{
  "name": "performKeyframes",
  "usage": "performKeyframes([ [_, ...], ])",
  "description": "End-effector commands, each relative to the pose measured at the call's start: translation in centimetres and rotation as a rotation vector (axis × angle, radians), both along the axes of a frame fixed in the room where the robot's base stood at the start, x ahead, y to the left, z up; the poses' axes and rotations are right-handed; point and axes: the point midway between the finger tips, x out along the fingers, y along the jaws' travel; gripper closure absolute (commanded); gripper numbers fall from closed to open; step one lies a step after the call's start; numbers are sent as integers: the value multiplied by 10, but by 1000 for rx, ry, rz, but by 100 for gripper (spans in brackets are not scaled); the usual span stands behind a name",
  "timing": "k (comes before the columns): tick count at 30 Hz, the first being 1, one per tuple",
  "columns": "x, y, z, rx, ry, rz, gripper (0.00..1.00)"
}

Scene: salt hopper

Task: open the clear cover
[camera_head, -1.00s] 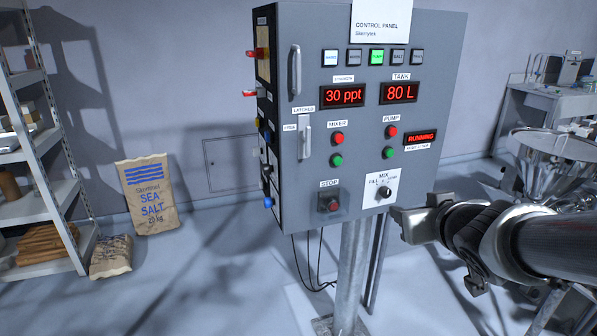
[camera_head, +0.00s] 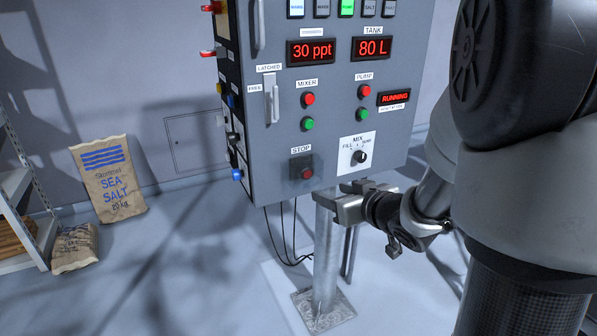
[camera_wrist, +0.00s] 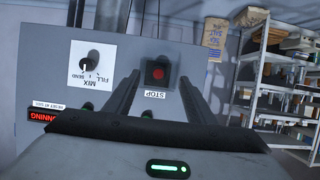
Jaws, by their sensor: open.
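The clear cover (camera_head: 295,163) is a smoky see-through box over the red STOP button, low on the grey control panel (camera_head: 260,130). It looks closed, with the button visible through it. In the wrist view the panel is upside down, and the cover (camera_wrist: 147,82) sits between my two fingers. My gripper (camera_head: 343,201) is open and empty, below and right of the cover near the panel's lower edge. Its fingers (camera_wrist: 157,98) show a gap on both sides of the cover. I cannot tell how far the fingertips are from the panel.
The MIX dial (camera_head: 359,157) is just right of the cover, above my gripper. A metal post (camera_head: 325,250) holds the panel, with cables hanging beside it. A sea salt bag (camera_head: 112,180) leans on the wall at left, near a shelf (camera_head: 20,190). The floor between is mostly clear.

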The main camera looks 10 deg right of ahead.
Motion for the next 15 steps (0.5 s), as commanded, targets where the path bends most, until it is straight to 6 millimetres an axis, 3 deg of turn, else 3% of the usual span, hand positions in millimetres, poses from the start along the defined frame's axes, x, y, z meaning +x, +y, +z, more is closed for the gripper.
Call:
performKeyframes([
  [9,57,20,-28,-1,2,2,50],
  [15,76,25,-34,0,1,0,50],
])
